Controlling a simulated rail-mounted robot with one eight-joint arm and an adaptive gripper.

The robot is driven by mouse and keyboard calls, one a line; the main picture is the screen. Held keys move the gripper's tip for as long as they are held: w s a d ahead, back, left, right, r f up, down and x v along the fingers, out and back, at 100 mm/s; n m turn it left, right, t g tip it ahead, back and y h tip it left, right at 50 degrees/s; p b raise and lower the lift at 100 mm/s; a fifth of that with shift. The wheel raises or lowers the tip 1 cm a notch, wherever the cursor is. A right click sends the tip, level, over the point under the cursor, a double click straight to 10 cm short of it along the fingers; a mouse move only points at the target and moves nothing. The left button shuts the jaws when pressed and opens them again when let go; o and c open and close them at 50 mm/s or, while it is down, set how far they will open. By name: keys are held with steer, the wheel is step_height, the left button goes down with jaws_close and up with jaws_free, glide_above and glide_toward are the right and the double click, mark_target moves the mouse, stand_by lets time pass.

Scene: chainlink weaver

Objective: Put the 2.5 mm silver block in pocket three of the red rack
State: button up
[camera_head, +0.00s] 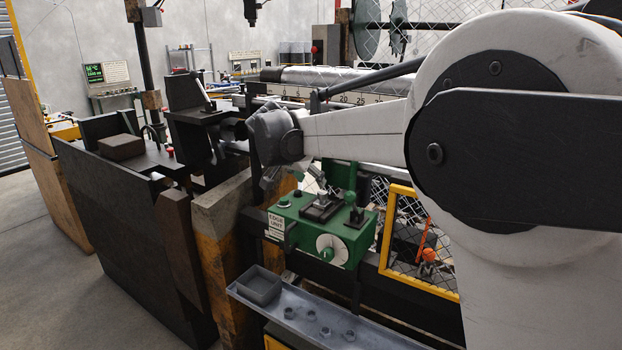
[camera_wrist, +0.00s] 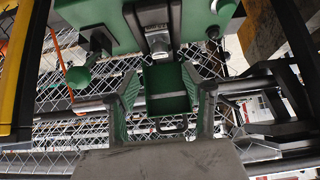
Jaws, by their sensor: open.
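My gripper (camera_wrist: 164,98) is open, its two fingers spread left and right in the wrist view, with no block seen between them. It hangs beside the green edge unit (camera_head: 297,238), which also fills the top of the wrist view (camera_wrist: 88,18). A small silver piece (camera_wrist: 160,43) shows in the dark holder on that unit, beyond my fingertips. I cannot tell whether it is the 2.5 mm block. I cannot make out a red rack or its pockets in either view.
A grey shelf (camera_head: 375,334) below the edge unit carries a grey bin (camera_head: 262,284) and several small round pieces. A yellow-framed mesh guard (camera_head: 383,245) stands right of the unit.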

mark_target(321, 192)
steer(key=b+x, duration=0.3)
steer(key=x, duration=0.7)
steer(key=shift+b, duration=0.35)
steer(key=shift+r, duration=0.1)
jaws_close()
